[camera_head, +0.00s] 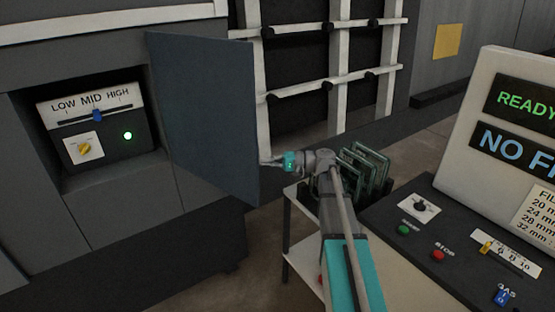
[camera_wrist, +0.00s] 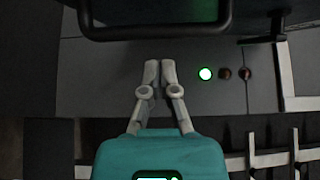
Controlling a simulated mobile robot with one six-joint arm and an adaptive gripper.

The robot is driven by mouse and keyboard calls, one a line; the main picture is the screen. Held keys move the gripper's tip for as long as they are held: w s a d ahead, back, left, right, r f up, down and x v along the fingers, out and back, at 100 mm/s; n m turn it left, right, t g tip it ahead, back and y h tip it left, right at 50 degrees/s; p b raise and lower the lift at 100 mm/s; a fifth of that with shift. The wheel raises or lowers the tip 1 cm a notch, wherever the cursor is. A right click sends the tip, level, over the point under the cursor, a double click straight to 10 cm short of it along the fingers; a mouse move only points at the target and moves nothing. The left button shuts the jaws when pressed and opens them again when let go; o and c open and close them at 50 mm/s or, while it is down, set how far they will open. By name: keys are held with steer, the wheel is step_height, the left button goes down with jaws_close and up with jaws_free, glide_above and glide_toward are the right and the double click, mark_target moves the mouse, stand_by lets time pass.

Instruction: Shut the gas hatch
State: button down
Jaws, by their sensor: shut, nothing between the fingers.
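The gas hatch (camera_head: 205,115) is a flat blue-grey door standing wide open, swung out to the right of a recess in the grey cabinet. The recess holds a panel (camera_head: 98,125) with a LOW MID HIGH slider, a yellow knob and a lit green lamp. My gripper (camera_head: 267,161) is just right of the door's free edge, at its lower half; I cannot tell whether it touches the door. In the wrist view my gripper's fingers (camera_wrist: 160,72) are together and empty, below a dark bracket-shaped bar (camera_wrist: 155,32). I cannot tell what that bar belongs to.
A slanted console (camera_head: 450,235) with buttons and a READY display stands at the right. A small white table (camera_head: 305,258) with a rack of green boards (camera_head: 365,165) stands beside my arm. White shelf rails (camera_head: 335,85) stand behind. Floor shows below the cabinet.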

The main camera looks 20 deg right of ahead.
steer(key=shift+s+a, duration=0.35)
steer(key=shift+a, duration=0.4)
steer(key=shift+s, duration=0.1)
